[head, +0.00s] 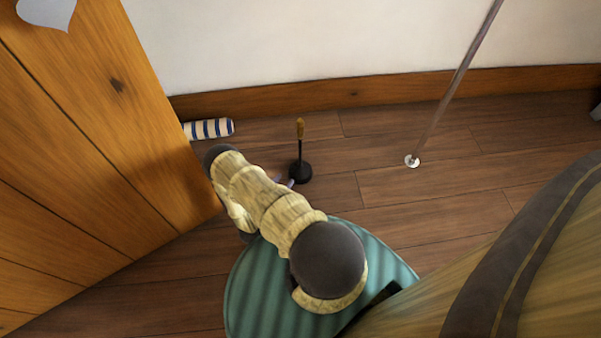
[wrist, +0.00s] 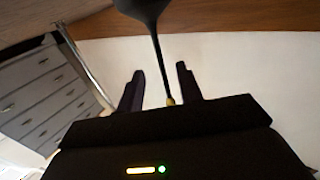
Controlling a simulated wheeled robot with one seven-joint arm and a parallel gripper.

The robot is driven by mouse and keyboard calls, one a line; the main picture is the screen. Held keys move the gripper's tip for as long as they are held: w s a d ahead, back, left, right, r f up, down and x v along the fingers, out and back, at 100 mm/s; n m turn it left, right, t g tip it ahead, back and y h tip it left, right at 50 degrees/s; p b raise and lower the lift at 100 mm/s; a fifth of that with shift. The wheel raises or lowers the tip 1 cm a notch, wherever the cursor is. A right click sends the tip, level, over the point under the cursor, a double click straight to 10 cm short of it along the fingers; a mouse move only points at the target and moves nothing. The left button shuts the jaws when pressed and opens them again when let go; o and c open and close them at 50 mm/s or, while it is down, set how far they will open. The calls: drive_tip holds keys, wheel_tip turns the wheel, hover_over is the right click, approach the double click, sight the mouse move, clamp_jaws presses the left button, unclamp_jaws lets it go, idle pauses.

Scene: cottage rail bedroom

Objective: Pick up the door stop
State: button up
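The door stop (head: 301,171) stands upright on the floor. It has a round black base, a thin black stem and a wooden-coloured tip. In the wrist view its stem (wrist: 159,55) appears upside down, between the two fingers in the picture, with gaps on both sides. My gripper (head: 284,182) is low beside the base in the head view, mostly hidden by my arm. In the wrist view my gripper (wrist: 160,70) is open, its fingers spread. Whether the stem is fully between the fingers in depth, I cannot tell.
A wooden door (head: 100,130) is close on the left. A blue-and-white striped roll (head: 209,128) lies by the skirting board (head: 330,95). A thin metal pole (head: 455,85) meets the floor on the right. Grey drawers (wrist: 45,95) show in the wrist view. The floor between door stop and pole is clear.

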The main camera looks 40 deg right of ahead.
sight(300, 161)
drive_tip(key=b+x, duration=0.4)
drive_tip(key=x, duration=0.4)
drive_tip(key=shift+w+d+f, duration=0.1)
drive_tip(key=shift+d, duration=0.2)
drive_tip(key=shift+d, duration=0.1)
drive_tip(key=shift+w+d+b, duration=0.1)
drive_tip(key=shift+d+b, duration=0.15)
drive_tip(key=shift+b, duration=0.15)
drive_tip(key=b+x, duration=0.2)
drive_tip(key=x, duration=0.1)
drive_tip(key=b+x, duration=0.1)
drive_tip(key=shift+s+d, duration=0.2)
drive_tip(key=shift+d, duration=0.15)
drive_tip(key=shift+c, duration=0.3)
drive_tip(key=shift+w, duration=0.1)
clamp_jaws()
idle(0.4)
